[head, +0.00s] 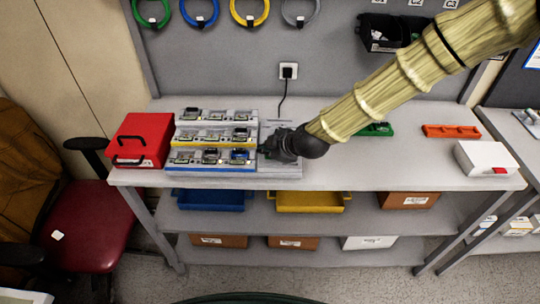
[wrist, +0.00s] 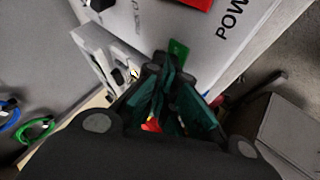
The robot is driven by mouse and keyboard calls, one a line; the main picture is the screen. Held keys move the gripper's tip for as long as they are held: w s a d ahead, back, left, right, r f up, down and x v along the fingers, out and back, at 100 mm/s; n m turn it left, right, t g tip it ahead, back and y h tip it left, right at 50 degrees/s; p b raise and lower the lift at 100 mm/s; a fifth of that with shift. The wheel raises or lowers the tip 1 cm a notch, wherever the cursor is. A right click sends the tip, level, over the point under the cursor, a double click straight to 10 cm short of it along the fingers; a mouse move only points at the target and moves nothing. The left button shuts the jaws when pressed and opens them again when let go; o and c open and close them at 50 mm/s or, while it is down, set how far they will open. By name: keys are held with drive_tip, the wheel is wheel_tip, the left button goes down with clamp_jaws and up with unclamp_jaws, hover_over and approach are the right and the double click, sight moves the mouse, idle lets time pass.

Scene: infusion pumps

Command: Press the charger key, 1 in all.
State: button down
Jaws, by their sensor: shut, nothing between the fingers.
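My gripper (head: 268,148) is shut and empty at the right end of the rack of pumps (head: 213,168) on the bench. In the wrist view its dark green fingers (wrist: 161,68) are together, with their tips close to a small green key (wrist: 178,51) on a light grey panel (wrist: 215,62). I cannot tell whether they touch it. A red part (wrist: 187,4) is cut by the top edge of that view. Large dark letters starting "POW" run along the panel, with smaller, partly hidden lettering to the left. I cannot read which key is the charger key.
A red case (head: 140,138) stands left of the rack. A black plug (head: 288,71) with a cable hangs on the back wall. A green tray (head: 376,130), an orange tray (head: 451,131) and a white box (head: 487,158) are to the right. The bench front is clear.

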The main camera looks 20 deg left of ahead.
sight(267, 158)
drive_tip(key=shift+r+p, duration=0.35)
drive_tip(key=shift+r, duration=0.45)
drive_tip(key=shift+r+p, duration=1.35)
drive_tip(key=shift+r, duration=1.15)
